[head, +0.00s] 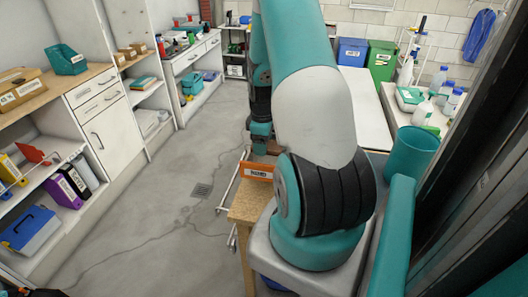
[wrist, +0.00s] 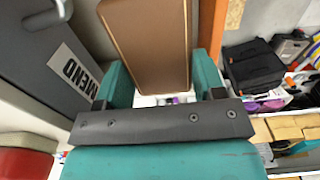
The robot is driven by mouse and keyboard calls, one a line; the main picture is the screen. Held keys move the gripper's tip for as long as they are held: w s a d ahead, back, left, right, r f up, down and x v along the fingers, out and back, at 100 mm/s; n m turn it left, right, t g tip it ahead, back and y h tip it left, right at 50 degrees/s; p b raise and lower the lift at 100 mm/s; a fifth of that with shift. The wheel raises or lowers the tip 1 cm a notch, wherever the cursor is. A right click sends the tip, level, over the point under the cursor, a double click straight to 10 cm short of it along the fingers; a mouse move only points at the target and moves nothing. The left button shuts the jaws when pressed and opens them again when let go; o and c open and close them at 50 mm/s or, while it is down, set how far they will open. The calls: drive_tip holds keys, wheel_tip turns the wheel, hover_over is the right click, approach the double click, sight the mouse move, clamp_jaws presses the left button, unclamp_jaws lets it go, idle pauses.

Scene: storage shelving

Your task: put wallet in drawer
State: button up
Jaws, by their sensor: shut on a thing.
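The brown wallet (wrist: 148,42) is between the two teal fingers of my gripper (wrist: 160,78) in the wrist view, with its flat face toward the camera. My gripper is shut on it. In the head view my gripper (head: 261,132) is partly hidden behind my arm, and the wallet cannot be made out clearly there. White drawers with dark handles (head: 92,88) are in the left cabinet, and more drawers (head: 190,60) are in the cabinet farther back. These drawers look shut. Which drawer the task means cannot be told.
In the wrist view a dark grey panel (wrist: 55,60) with a handle and label is close on the left, and a black box (wrist: 253,68) is at right. In the head view an orange labelled bin (head: 258,171) stands near my arm. The floor (head: 150,220) is clear.

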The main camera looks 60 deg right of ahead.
sight(264, 162)
drive_tip(key=shift+w+d+r, duration=0.1)
drive_tip(key=shift+w+d, duration=0.05)
drive_tip(key=shift+d, duration=0.35)
drive_tip(key=shift+w+d, duration=0.15)
drive_tip(key=shift+d, duration=0.3)
wheel_tip(264, 162, down, 3)
drive_tip(key=shift+a+r+p, duration=0.15)
drive_tip(key=shift+r+p, duration=0.05)
drive_tip(key=shift+p, duration=0.25)
drive_tip(key=shift+f+p, duration=0.65)
drive_tip(key=shift+f, duration=1.7)
drive_tip(key=shift+f, duration=0.2)
drive_tip(key=o, duration=0.7)
drive_tip(key=shift+c, duration=0.2)
drive_tip(key=shift+r, duration=0.1)
